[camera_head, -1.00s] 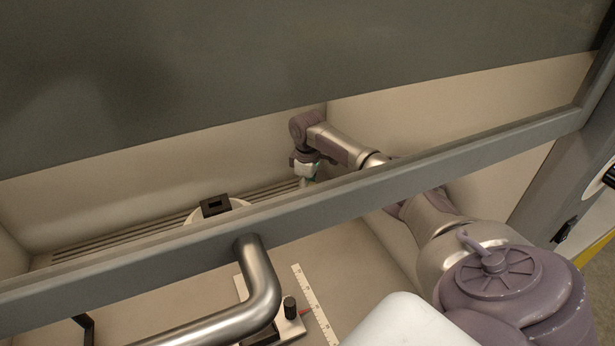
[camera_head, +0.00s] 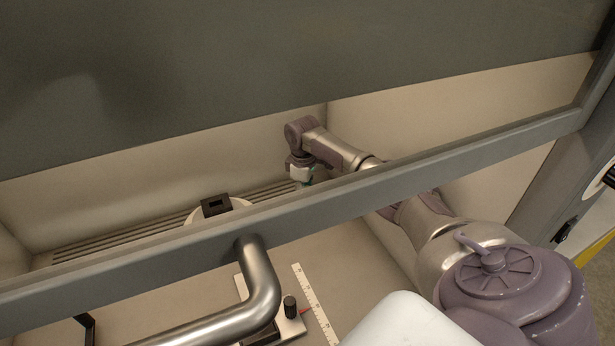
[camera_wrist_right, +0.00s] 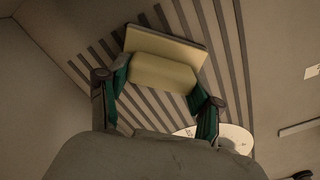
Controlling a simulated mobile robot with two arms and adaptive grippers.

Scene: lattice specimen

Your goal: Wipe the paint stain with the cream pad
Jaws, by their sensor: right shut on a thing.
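My right gripper (camera_wrist_right: 157,100) is shut on the cream pad (camera_wrist_right: 163,72), which shows between its green-lined fingers in the right wrist view. The pad is a pale block with a wider flat part at its far side, held over the slotted strip at the back of the cabinet. In the head view my right gripper (camera_head: 301,178) is at the back right corner, partly hidden by the sash frame, and the pad cannot be made out there. I see no paint stain in either view. My left gripper is not in view.
A grey sash frame (camera_head: 400,165) and a metal handle (camera_head: 262,280) cross the front. The slotted strip (camera_head: 120,233) runs along the back wall. A round white thing with a black block (camera_head: 215,205) stands near it. A white ruler (camera_head: 312,300) lies on the floor.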

